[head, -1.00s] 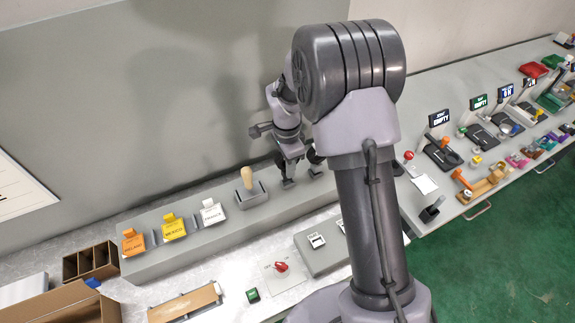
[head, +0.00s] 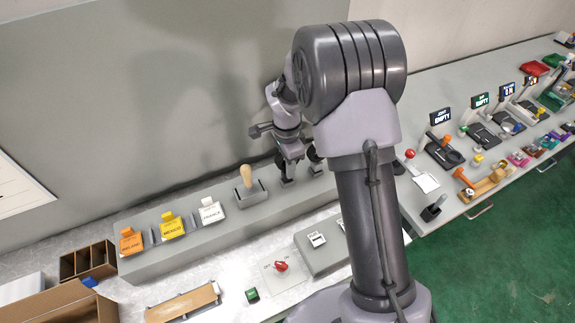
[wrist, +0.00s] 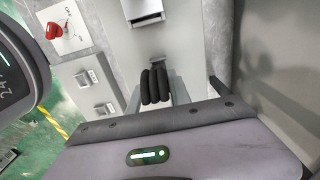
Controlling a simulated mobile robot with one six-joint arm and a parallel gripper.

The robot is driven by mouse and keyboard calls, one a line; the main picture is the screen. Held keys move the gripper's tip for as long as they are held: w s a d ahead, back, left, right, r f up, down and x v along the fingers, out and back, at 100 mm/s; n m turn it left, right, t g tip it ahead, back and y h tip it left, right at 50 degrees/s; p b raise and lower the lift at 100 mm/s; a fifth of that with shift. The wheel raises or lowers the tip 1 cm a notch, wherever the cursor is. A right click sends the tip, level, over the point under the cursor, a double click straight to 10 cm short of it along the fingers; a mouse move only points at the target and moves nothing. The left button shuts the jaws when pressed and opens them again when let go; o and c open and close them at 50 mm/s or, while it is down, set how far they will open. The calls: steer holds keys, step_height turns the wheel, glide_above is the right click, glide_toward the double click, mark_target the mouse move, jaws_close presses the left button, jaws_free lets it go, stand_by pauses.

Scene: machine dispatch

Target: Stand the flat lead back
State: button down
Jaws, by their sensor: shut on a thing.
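My gripper (head: 301,177) is low over the long grey raised ledge (head: 215,222), to the right of the wooden-handled stamp. In the wrist view my gripper (wrist: 156,95) is shut on a dark, ribbed, coil-like thing (wrist: 155,85), which I take to be the lead. It lies between the fingers over the grey ledge. I cannot tell whether it touches the surface or how it is tilted. In the head view the held thing is too small and hidden to make out.
The wooden-handled stamp (head: 246,178) stands in a grey holder. Orange (head: 131,242), yellow (head: 172,227) and white (head: 210,212) labelled tags stand left of it. Several devices with small screens line the right-hand table.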

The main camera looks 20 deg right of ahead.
steer(key=shift+f+b, duration=0.55)
steer(key=shift+f, duration=0.15)
steer(key=c, duration=0.7)
jaws_free()
steer(key=shift+r, duration=0.15)
steer(key=shift+r+p, duration=1.75)
steer(key=shift+r, duration=1.2)
